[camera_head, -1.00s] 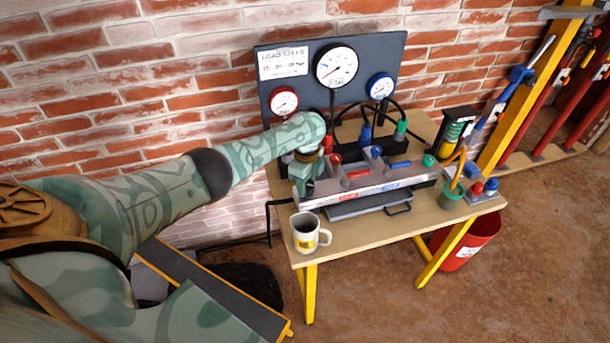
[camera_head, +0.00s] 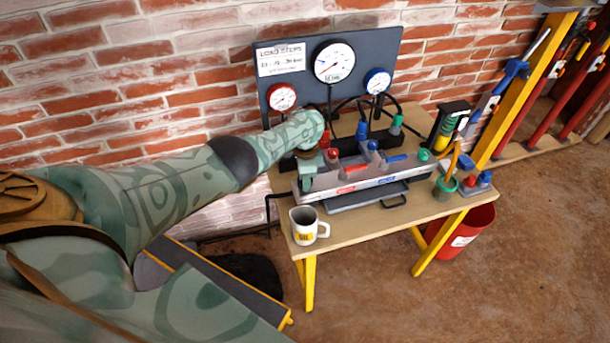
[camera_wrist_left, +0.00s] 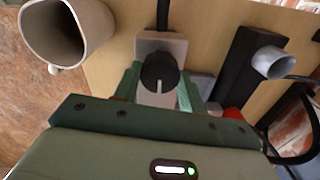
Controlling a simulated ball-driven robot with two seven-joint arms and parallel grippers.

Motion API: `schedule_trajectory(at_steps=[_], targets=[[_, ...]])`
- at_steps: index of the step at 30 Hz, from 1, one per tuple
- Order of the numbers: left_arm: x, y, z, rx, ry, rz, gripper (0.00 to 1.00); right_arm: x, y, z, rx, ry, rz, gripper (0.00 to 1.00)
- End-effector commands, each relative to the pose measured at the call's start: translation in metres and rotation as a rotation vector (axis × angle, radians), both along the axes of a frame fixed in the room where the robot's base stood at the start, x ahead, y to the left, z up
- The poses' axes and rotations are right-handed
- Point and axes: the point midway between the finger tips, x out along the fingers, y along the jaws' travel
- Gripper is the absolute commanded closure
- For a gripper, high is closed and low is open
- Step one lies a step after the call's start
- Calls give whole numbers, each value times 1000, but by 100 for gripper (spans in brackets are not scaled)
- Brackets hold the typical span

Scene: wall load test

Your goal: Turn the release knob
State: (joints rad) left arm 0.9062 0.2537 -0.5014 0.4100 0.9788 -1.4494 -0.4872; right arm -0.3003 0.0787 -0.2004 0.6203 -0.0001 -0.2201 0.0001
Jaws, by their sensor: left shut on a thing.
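The release knob (camera_wrist_left: 160,70) is a round black knob with a pale pointer line, on a grey block (camera_wrist_left: 175,42) at the left end of the bench unit. My left gripper (camera_wrist_left: 158,88) is around it, with one green finger on each side, shut on the knob. In the head view my left gripper (camera_head: 307,172) is at the left end of the grey unit (camera_head: 350,182), and the knob is hidden behind it. My right gripper is in neither view.
A white mug (camera_head: 304,226) stands near the table's front left corner, close to my left gripper. A gauge panel (camera_head: 300,85) stands behind, with hoses below it. A green cup (camera_head: 445,187) stands at the right.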

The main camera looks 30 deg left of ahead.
Motion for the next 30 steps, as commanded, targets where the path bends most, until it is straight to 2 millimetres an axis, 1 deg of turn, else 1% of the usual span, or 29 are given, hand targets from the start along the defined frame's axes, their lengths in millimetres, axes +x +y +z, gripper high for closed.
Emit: schedule_trajectory(at_steps=[14,15,16,17,25,28,30], targets=[[0,-1,0,-2,0,12,82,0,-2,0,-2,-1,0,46],[0,-1,0,-2,0,12,48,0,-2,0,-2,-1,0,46],[0,-1,0,-2,0,12,40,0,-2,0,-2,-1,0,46],[0,-1,0,-2,0,12,37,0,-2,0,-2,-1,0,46],[0,0,1,-1,-1,11,37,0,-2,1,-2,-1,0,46],[0,0,10,0,-2,11,37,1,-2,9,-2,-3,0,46],[0,-1,23,-2,-3,12,37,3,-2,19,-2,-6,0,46]])
